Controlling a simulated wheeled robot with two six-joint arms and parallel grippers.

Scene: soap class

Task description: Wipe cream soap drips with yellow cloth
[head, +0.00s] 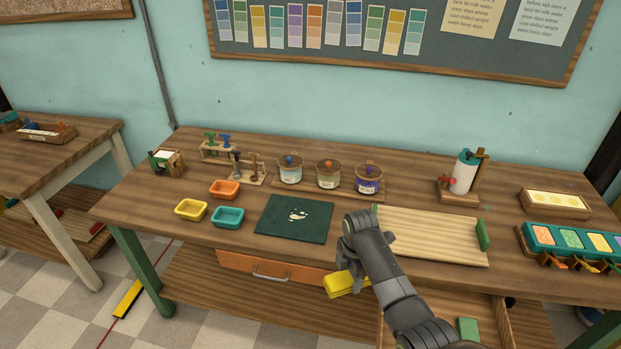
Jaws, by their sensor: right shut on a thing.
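Cream soap drips (297,215) lie in a small cluster of blobs near the middle of a dark green mat (276,228) on the workbench. The yellow cloth (342,285), a folded block, is in my right gripper (352,270), in front of the bench's front edge and right of the drawer handle. The right gripper is shut on it, and my arm hides part of the cloth and the fingertips. The cloth is apart from the mat and the drips, nearer to me and to their right. My left gripper is not in view.
Yellow (190,210), orange (225,190) and teal (228,217) trays stand left of the mat. Three lidded jars (328,175) stand behind it. A slatted wooden board (435,236) lies to the right. An open drawer (497,315) juts out at lower right.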

